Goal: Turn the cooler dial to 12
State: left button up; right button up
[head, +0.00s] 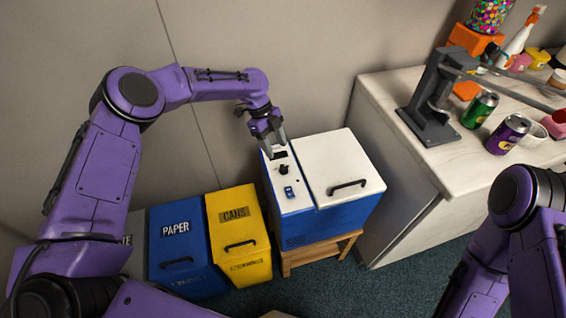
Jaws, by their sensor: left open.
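The cooler (340,214) is a blue box with a white lid and a black handle, standing on a low wooden stand. A white control strip runs along its left side. The dial (283,169) is a small black knob on that strip, below a dark display (279,155). A small blue switch (289,192) sits nearer the front. My left gripper (272,148) is open, its fingers pointing down over the back end of the strip, close to the display and just behind the dial. The number on the display cannot be read. My right gripper is out of view; only my right arm shows.
Left of the cooler stand a yellow bin (238,222) marked CANS and a blue bin (182,262) marked PAPER. On the right, a counter (400,87) holds a grey press-like device (430,105), a green can (479,109) and a purple can (507,134). A wall is close behind the cooler.

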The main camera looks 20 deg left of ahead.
aim_at(284, 167)
pick_arm(q)
jog(key=x, duration=0.3)
jog(key=p+x, duration=0.1)
jog(key=x, duration=0.2)
jog(key=shift+s+d+f, duration=0.2)
jog(key=shift+s+d, duration=0.05)
jog(key=shift+d, duration=0.1)
jog(key=shift+d+f, duration=0.15)
jog(key=shift+f, duration=0.45)
jog(key=c, duration=1)
